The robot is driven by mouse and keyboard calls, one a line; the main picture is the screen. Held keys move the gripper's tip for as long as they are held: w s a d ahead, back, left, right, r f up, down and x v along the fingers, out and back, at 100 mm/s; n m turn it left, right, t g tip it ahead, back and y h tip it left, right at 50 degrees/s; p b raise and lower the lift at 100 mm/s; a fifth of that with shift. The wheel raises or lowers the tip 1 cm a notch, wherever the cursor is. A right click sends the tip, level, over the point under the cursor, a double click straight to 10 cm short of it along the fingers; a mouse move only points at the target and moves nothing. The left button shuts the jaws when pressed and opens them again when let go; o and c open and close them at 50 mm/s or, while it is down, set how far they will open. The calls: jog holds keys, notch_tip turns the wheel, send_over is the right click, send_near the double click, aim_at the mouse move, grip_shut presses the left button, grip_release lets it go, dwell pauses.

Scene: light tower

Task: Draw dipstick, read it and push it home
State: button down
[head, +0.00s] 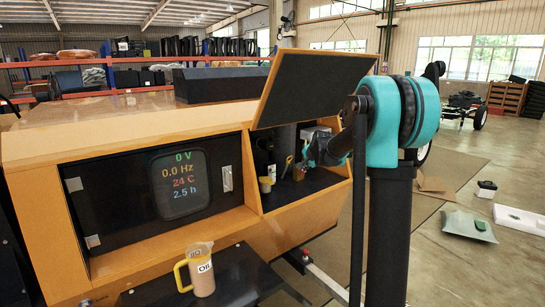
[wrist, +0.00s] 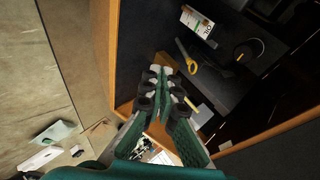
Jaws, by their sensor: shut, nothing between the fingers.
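The dipstick appears as a yellow ring handle (wrist: 192,67) on a dark stem inside the open compartment in the wrist view. In the head view a small yellow piece (head: 289,160), likely the same handle, shows left of my gripper (head: 311,151). My gripper (wrist: 160,76) is shut and empty at the compartment's opening. In the wrist view its fingertips are left of the yellow ring and apart from it in the picture. The stem's lower part and any reading marks cannot be made out.
The raised hatch lid (head: 312,88) stands above the compartment. A labelled cream jug (head: 202,275) with a yellow handle sits on a dark shelf (head: 243,268) below the display panel (head: 180,183). A white labelled item (wrist: 197,22) is inside the compartment.

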jog(key=s+d+f+n+g, duration=0.1)
jog(key=s+f+n, duration=0.2)
jog(key=s, duration=1.3)
jog(key=s+d+f+n+g+h, duration=0.1)
jog(key=s+f+n, duration=0.3)
jog(key=s+f, duration=0.5)
jog(key=s+d+f+n+g+h, duration=0.1)
jog(key=s+f+n+g, duration=0.2)
jog(key=s, duration=2)
notch_tip(320, 180, down, 4)
jog(key=shift+d+r+n, duration=0.25)
jog(key=shift+d+n, duration=0.15)
jog(key=shift+n, duration=0.3)
jog(key=c, duration=2.3)
grip_release()
